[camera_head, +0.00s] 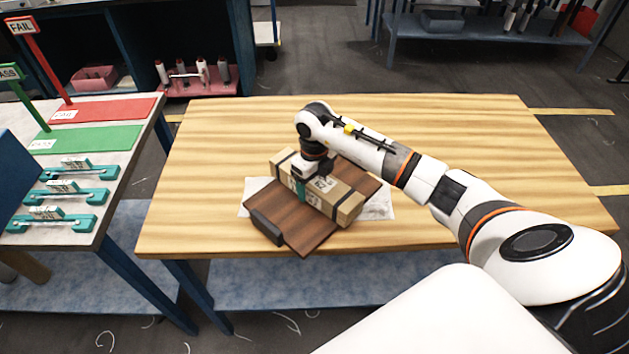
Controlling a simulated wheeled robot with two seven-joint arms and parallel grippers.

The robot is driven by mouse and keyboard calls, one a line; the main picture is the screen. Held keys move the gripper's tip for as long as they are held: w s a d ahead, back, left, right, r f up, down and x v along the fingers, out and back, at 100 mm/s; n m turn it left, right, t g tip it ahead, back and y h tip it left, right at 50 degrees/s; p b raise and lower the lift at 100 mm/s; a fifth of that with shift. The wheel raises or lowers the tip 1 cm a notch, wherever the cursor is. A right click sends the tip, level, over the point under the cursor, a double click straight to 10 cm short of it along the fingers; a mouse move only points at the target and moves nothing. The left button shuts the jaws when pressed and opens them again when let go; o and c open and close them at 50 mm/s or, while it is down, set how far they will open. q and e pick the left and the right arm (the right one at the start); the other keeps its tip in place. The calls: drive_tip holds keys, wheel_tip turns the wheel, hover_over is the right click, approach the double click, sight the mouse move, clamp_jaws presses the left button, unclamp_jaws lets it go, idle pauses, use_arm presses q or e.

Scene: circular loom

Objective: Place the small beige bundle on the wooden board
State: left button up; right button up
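The beige bundle (343,203) is a box-like block with dark straps near its ends, a teal band and printed marks. It lies diagonally over the dark brown wooden board (292,232), which sits on the table with a dark block (266,228) at its near-left edge. I cannot tell whether the bundle rests fully on the board or hangs just above it. My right gripper (312,176) points down at the bundle's upper left part, at or touching it. Its fingertips are partly hidden, so its grip is unclear. My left gripper is not in view.
A white sheet (376,205) lies partly under the board on the wooden table (220,140). The tabletop around it is clear. A side table (120,205) at left holds teal fixtures (65,193) and red (115,109) and green (95,138) mats with signs.

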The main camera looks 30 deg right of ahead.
drive_tip(key=shift+o, duration=0.8)
wheel_tip(320, 180, up, 11)
drive_tip(key=b, duration=0.2)
drive_tip(key=shift+b, duration=0.4)
drive_tip(key=shift+r, duration=0.6)
